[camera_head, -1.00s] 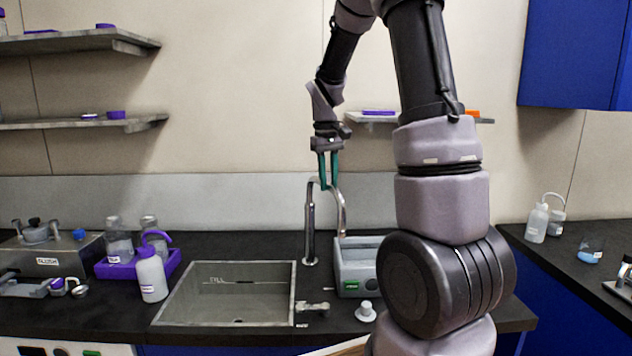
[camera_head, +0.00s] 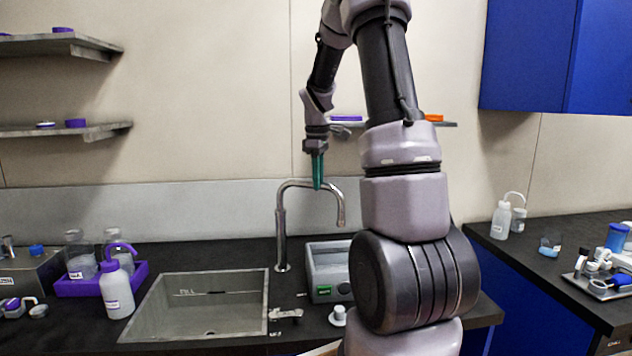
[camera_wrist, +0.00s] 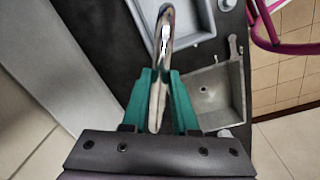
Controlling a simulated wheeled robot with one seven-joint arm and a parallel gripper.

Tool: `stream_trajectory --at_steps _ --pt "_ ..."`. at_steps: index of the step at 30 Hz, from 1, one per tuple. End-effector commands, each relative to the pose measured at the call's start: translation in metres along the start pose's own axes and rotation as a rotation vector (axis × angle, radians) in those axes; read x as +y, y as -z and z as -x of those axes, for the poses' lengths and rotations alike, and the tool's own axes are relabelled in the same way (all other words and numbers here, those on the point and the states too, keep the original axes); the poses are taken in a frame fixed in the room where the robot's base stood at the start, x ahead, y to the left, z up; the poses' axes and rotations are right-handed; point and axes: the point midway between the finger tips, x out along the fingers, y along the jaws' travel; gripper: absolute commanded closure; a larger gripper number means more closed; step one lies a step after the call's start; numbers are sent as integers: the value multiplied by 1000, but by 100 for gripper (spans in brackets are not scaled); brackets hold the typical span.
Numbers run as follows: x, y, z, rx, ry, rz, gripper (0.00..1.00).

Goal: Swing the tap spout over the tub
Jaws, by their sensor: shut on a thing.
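The chrome tap stands behind the sink in the head view, with an upright post (camera_head: 282,240) and a curved spout (camera_head: 339,208). The spout arches to the right, its end down over or near the grey open-topped tub (camera_head: 318,291). My gripper (camera_head: 317,186) comes from above with its green fingers on the spout's arch. In the wrist view the fingers of my gripper (camera_wrist: 163,100) lie on both sides of the chrome spout (camera_wrist: 166,35), shut on it. The spout points towards the tub (camera_wrist: 217,14) there. Exact alignment of its outlet is hard to tell.
The sink basin (camera_head: 262,300), marked FILL, lies left of the tub, and a small tap-like fitting (camera_head: 287,314) sits at its right edge. A white wash bottle (camera_head: 117,290) and a purple tray (camera_head: 142,272) stand left. My arm hides the counter right of the tub.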

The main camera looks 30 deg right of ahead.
Motion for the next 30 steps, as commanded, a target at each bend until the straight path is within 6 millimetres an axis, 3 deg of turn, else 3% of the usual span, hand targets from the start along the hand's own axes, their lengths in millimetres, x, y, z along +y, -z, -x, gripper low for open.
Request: stream_trajectory --at_steps 15,16,18,30 --pt "4 1 1 3 -6 21 100" --pt "4 1 1 4 -6 21 61" --pt "4 1 1 3 -5 20 44" --pt "3 1 8 3 -2 18 44"
